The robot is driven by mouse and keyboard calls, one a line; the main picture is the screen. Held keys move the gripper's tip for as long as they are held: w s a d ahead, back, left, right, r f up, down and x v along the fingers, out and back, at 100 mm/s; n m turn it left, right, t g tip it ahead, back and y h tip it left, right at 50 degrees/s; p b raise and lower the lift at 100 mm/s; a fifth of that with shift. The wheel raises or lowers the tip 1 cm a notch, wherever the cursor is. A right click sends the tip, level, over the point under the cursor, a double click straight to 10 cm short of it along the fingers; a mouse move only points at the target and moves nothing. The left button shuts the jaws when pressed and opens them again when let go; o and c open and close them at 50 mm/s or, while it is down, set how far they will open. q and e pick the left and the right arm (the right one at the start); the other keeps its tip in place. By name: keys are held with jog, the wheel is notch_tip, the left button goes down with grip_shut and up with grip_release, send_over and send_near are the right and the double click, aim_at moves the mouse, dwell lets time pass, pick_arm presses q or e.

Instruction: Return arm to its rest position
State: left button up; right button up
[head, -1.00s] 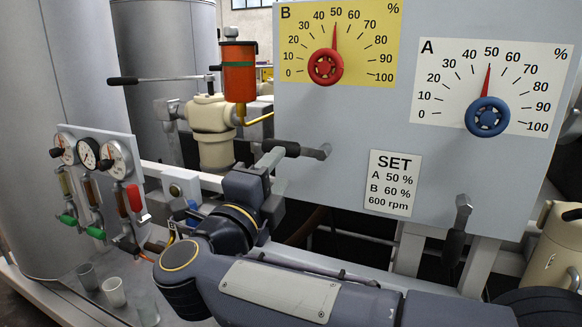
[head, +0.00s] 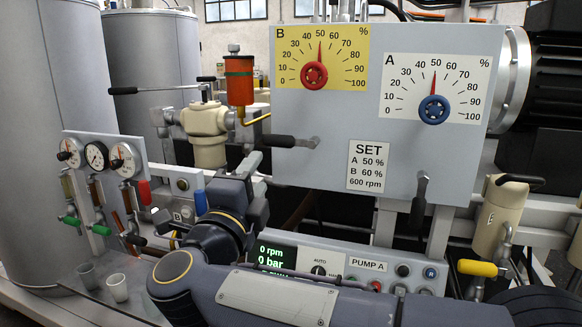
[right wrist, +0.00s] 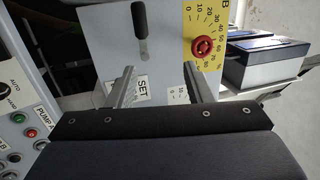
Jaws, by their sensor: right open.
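My right arm crosses the lower part of the head view from the right. Its gripper (head: 252,163) is up near the left end of a black-handled lever (head: 290,142) on the panel's lower edge. In the right wrist view the two fingers (right wrist: 158,87) stand apart with nothing between them, and the panel with a black lever handle (right wrist: 140,18) lies beyond them. In the head view the gripper's tips are small and partly hidden by my wrist. My left gripper is not in view.
The grey panel (head: 300,170) carries dial B (head: 314,75) and dial A (head: 434,109), both pointing near 50. A second lever (head: 418,203) hangs below. The pump control box (head: 345,262) reads 0 rpm. Gauges (head: 97,155) and two cups (head: 117,287) are at left.

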jog(key=w+d+r+n+t+y, duration=0.1)
jog(key=w+d+r+n+y, duration=0.15)
jog(key=d+n+y, duration=0.45)
jog(key=s+d+f+n+g+y, duration=0.3)
jog(key=s+d+f+n+y, duration=0.15)
jog(key=d+f+n, duration=0.3)
jog(key=s+d+f+n+g+h, duration=0.15)
jog(key=s+d+f+g, duration=0.25)
jog(key=s+f, duration=0.45)
jog(key=s+d+f+n+g, duration=0.2)
jog(key=s+d+f+g, duration=0.2)
jog(key=s+f, duration=0.4)
jog(key=s+d+f+n+g+h, duration=0.1)
jog(key=s+d+f+g, duration=0.3)
jog(key=s+f, duration=0.4)
notch_tip(320, 180, up, 16)
jog(key=w+p, duration=0.1)
jog(key=p, duration=1.6)
jog(key=shift+f, duration=0.2)
